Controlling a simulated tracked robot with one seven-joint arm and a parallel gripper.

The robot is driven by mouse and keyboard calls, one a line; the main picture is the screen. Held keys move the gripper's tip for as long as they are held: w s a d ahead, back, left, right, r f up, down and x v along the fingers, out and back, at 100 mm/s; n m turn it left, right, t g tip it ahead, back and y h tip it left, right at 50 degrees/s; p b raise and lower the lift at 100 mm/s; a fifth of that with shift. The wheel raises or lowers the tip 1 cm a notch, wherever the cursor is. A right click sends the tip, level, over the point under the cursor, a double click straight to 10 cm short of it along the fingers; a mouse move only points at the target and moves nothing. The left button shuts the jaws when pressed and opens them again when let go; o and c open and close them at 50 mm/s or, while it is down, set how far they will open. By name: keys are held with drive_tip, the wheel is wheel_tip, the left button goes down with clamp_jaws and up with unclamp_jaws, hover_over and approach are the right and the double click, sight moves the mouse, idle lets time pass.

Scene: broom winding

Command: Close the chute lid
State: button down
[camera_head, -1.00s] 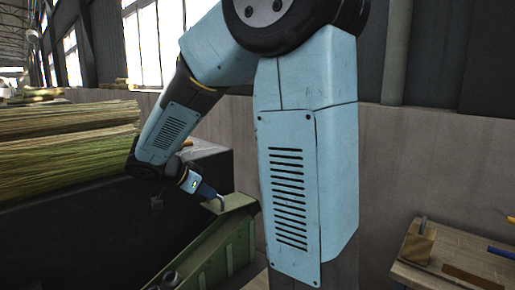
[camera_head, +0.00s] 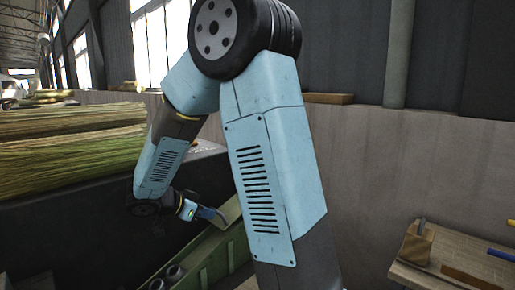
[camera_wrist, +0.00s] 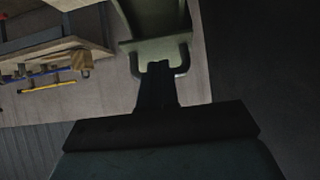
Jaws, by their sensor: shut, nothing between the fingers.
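The green chute (camera_head: 215,262) stands low in the middle of the head view, partly hidden behind my arm. Its pale green lid (camera_head: 231,209) shows as a tilted panel at the upper end. My gripper (camera_head: 219,217) is at the lid's left side, very close to it. In the wrist view the lid (camera_wrist: 158,22) is at the top, with a U-shaped handle (camera_wrist: 184,62) on its near edge. My gripper's fingers (camera_wrist: 158,68) are together, between the handle's two legs. Whether they touch the handle or lid cannot be told.
A dark bin (camera_head: 60,225) with straw bundles (camera_head: 70,140) stands at left. A wooden workbench (camera_head: 440,262) with a block and tools is at lower right. Dark cylinders (camera_head: 174,273) sit in the chute's lower end. A wall rises behind.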

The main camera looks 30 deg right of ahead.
idle(0.4)
drive_tip(key=a+f+v, duration=0.1)
drive_tip(key=f+v, duration=0.1)
drive_tip(key=v, duration=1.1)
drive_tip(key=s+d+r+n+t+y, duration=0.1)
drive_tip(key=s+d+r+n+y, duration=0.1)
drive_tip(key=s+n, duration=0.3)
drive_tip(key=s+d+r+n+t+y, duration=0.1)
drive_tip(key=s+d+r+n+y, duration=0.2)
drive_tip(key=s, duration=0.6)
drive_tip(key=s+d+r+n+t+y, duration=0.1)
drive_tip(key=s+d+r+n+y, duration=0.1)
drive_tip(key=s+d+n+y, duration=0.2)
drive_tip(key=s+n+y, duration=0.1)
drive_tip(key=s+n, duration=0.2)
drive_tip(key=shift+s+d+r+n+y, duration=0.25)
drive_tip(key=shift+s+n+y, duration=0.05)
drive_tip(key=shift+y, duration=0.1)
